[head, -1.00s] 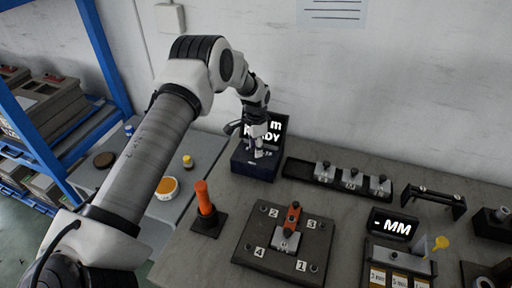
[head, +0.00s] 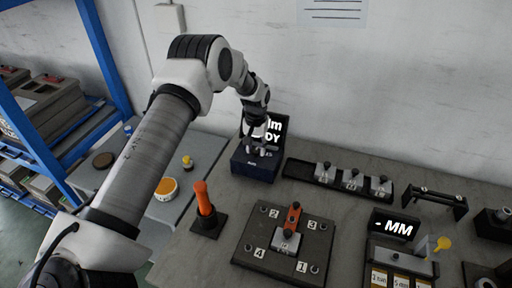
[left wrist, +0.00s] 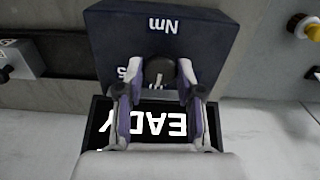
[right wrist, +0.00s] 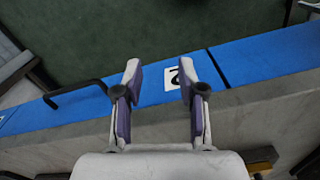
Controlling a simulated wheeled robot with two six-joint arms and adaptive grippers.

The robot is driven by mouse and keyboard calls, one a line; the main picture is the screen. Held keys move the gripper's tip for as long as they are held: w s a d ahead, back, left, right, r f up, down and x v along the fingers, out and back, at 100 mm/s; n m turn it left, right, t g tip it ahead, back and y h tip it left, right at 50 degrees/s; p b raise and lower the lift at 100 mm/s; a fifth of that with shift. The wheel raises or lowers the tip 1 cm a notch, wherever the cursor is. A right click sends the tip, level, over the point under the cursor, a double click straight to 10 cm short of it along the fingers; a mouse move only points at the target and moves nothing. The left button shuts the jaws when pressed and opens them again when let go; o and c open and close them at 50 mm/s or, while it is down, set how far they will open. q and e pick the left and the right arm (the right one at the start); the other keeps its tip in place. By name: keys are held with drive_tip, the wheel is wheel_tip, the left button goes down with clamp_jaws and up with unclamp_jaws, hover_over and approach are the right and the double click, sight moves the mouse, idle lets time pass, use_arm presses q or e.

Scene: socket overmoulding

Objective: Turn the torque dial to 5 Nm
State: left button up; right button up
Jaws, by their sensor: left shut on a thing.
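The dark blue torque unit (head: 256,166) stands at the back of the bench, its screen (head: 272,130) partly hidden by my left arm. In the left wrist view the unit (left wrist: 200,30) shows "Nm" on its face and "READY" on the screen (left wrist: 175,119), both upside down. The black round dial (left wrist: 158,75) with a white pointer line sits between the fingers of my left gripper (left wrist: 158,82), which is shut on it. Part of the scale is hidden by the fingers. My right gripper (right wrist: 158,85) is open and empty, above a blue strip away from the dial.
A black tray with several metal blocks (head: 325,172) stands right of the unit. An orange-handled tool (head: 204,198) and a numbered fixture plate (head: 262,255) are in front. A display reading "- MM" (head: 393,226) stands at the right.

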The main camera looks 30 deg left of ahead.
use_arm(q)
drive_tip(key=n, duration=0.6)
drive_tip(key=shift+s+f+p, duration=0.1)
drive_tip(key=shift+p, duration=0.2)
drive_tip(key=n, duration=0.7)
drive_tip(key=shift+p, duration=0.4)
drive_tip(key=o, duration=1.1)
drive_tip(key=shift+o, duration=0.3)
